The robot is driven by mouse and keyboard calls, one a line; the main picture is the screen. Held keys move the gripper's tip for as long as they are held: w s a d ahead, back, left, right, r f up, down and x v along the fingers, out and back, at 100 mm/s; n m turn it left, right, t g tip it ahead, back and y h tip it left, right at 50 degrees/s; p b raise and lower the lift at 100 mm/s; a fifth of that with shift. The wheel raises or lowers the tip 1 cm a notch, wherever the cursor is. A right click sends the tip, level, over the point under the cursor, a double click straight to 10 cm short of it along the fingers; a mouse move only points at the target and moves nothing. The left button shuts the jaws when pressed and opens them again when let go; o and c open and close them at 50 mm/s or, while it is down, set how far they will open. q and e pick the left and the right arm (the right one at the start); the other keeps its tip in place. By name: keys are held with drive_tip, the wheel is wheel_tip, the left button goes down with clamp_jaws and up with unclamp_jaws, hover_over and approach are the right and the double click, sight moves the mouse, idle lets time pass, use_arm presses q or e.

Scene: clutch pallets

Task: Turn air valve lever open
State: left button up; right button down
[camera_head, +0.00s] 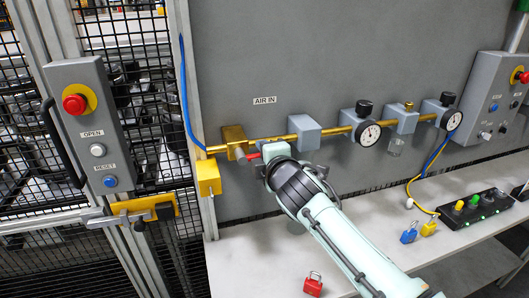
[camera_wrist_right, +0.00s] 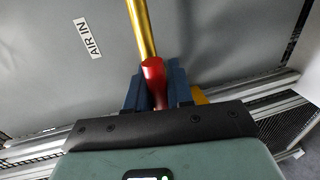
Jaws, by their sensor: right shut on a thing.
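The air valve is a brass block (camera_head: 235,141) on the brass pipe, below and left of the AIR IN label (camera_head: 264,100). Its red lever (camera_head: 253,156) shows as a small red piece beside the block; most of it is hidden by my right gripper (camera_head: 250,165). In the right wrist view the red lever (camera_wrist_right: 154,72) stands between the blue fingers of my right gripper (camera_wrist_right: 156,92), which is shut on it. The brass pipe (camera_wrist_right: 141,28) runs away behind the lever's end. My left gripper is not in view.
Regulators with gauges (camera_head: 369,134) sit along the pipe to the right. A yellow box (camera_head: 208,177) hangs at the left post. A red padlock (camera_head: 313,285) lies on the bench (camera_head: 245,255). A control box (camera_head: 92,125) is on the fence at the left.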

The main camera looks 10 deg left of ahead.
drive_tip(key=c, duration=1.1)
unclamp_jaws()
drive_tip(key=shift+s, duration=0.15)
drive_tip(key=b+v, duration=0.4)
drive_tip(key=v, duration=0.9)
drive_tip(key=shift+r, duration=0.1)
